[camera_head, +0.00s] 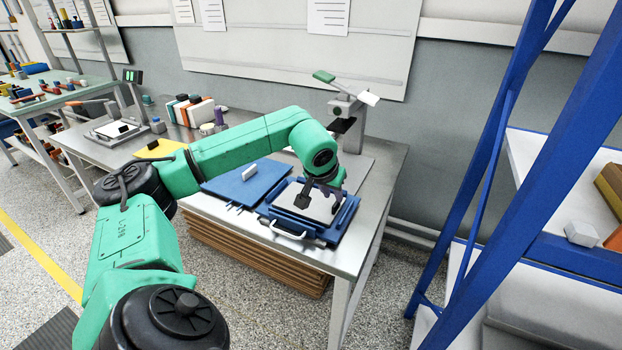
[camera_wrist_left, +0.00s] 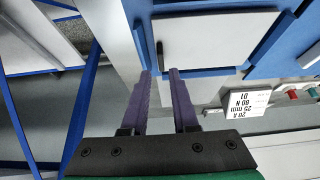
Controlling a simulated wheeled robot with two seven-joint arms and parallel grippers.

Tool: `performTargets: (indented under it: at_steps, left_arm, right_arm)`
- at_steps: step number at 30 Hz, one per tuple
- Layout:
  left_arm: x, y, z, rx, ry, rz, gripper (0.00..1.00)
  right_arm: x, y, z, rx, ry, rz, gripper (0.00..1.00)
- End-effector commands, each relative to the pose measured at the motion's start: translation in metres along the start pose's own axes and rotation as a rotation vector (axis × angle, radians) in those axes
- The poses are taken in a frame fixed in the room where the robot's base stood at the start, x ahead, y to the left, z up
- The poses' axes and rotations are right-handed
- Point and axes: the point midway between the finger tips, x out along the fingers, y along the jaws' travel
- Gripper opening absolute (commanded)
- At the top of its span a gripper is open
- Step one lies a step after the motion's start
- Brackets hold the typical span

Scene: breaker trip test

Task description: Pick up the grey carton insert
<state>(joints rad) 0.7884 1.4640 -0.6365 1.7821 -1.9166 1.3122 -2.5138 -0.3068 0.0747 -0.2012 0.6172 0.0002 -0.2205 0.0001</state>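A pale grey flat panel (camera_head: 316,208), which looks like the carton insert, lies in a blue frame (camera_head: 283,230) at the right end of the metal table. In the left wrist view the panel (camera_wrist_left: 222,38) shows a small black tab (camera_wrist_left: 160,50) near its left edge. My left gripper (camera_head: 328,192) is over the panel in the head view and hides part of it. Contact cannot be told. My right gripper is not in view.
A blue board (camera_head: 240,185) with a white block lies left of the frame. A stand with a green lever (camera_head: 324,76) rises behind. A blue rack post (camera_head: 500,190) stands at the right. A printed label (camera_wrist_left: 240,104) is beside the frame.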

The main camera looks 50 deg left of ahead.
Motion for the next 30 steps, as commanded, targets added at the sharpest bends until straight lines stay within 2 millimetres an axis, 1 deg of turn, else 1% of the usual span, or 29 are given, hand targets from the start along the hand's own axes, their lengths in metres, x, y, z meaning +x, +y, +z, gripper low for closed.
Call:
performTargets:
  at_steps: [5, 8, 9, 12, 17, 18, 20, 30]
  left_arm:
    - [0.022, -0.001, -0.001, -0.001, -0.004, 0.002, 0.28]
    - [0.042, -0.003, -0.003, -0.002, -0.005, 0.002, 0.28]
    - [0.051, -0.002, -0.002, -0.001, -0.004, 0.004, 0.28]
    - [0.061, -0.002, -0.002, -0.002, -0.002, 0.003, 0.28]
    - [0.063, -0.002, -0.002, -0.001, 0.000, 0.003, 0.28]
    - [0.063, -0.002, -0.002, -0.001, 0.000, 0.003, 0.24]
    - [0.063, -0.002, -0.002, -0.001, 0.000, 0.003, 0.01]
    - [0.062, -0.002, -0.002, -0.001, 0.000, 0.003, 0.00]
  right_arm:
    - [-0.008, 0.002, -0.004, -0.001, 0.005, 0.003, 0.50]
    - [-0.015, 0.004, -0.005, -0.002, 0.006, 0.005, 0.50]
    - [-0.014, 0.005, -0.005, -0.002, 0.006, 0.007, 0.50]
    - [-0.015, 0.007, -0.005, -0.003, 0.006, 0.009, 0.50]
    - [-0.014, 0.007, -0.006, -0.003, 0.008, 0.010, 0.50]
    - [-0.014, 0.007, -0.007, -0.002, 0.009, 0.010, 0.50]
    - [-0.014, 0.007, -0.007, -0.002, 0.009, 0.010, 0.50]
    - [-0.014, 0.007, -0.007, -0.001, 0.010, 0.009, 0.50]
